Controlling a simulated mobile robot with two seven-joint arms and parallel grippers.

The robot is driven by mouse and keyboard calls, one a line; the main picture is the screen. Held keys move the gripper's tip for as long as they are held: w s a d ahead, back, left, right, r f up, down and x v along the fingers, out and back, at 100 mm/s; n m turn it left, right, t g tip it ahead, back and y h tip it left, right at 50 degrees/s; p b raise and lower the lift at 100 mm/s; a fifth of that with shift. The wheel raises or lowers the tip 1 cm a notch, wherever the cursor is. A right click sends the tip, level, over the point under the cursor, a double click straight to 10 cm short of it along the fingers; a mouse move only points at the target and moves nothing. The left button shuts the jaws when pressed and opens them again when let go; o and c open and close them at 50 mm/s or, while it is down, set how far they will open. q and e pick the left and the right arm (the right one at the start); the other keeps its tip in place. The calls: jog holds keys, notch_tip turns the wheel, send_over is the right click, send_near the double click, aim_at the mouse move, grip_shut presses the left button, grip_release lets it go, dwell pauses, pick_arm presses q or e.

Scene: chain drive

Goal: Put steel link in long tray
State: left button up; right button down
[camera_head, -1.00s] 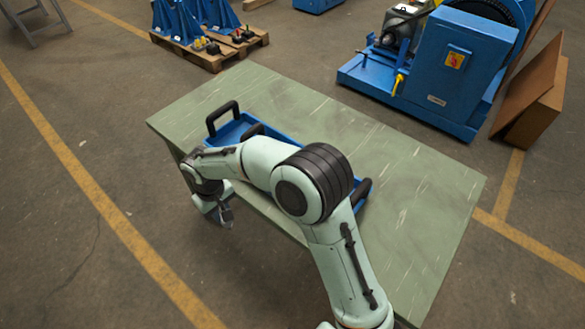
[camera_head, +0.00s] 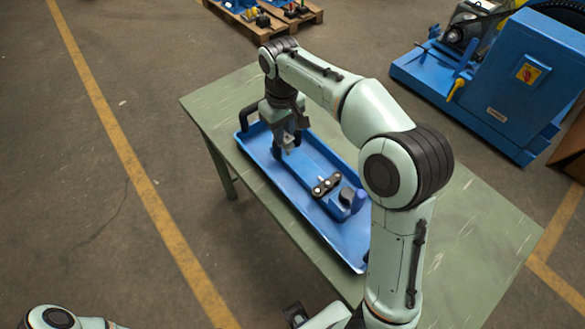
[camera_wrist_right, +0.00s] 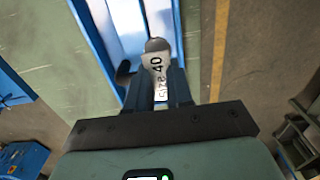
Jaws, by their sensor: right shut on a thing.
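The long blue tray (camera_head: 272,172) lies on the green table, with a black handle (camera_head: 247,116) at its far left end. My right gripper (camera_head: 286,142) is over that far end, pointing down. In the right wrist view, it is shut on a grey steel link (camera_wrist_right: 157,72) marked "size 40". The link's tip points toward the tray (camera_wrist_right: 117,38). I cannot tell whether the link touches the tray floor. My left gripper is not clearly in view; only part of my left arm shows at the lower left.
The table (camera_head: 470,235) is bare to the right. A blue machine (camera_head: 510,85) stands beyond the table.

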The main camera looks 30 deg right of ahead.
aim_at(288, 146)
pick_arm(q)
jog(key=shift+s+f+b, duration=0.3)
jog(key=shift+f+b, duration=0.15)
jog(key=shift+f, duration=0.2)
jog(key=shift+s+f+b, duration=0.3)
jog(key=shift+f+b, duration=0.15)
jog(key=shift+f, duration=0.15)
pick_arm(e)
notch_tip(288, 146, down, 15)
jog(key=shift+f, duration=0.1)
jog(key=shift+f, duration=0.15)
pick_arm(q)
jog(key=shift+f, duration=0.1)
pick_arm(e)
jog(key=c, duration=1)
grip_release()
notch_tip(288, 146, up, 12)
jog(key=shift+r+p, duration=0.2)
jog(key=shift+p, duration=0.65)
pick_arm(q)
jog(key=shift+w+r, duration=0.25)
jog(key=shift+r, duration=0.3)
jog(key=shift+w+r, duration=0.2)
jog(key=shift+r, duration=0.3)
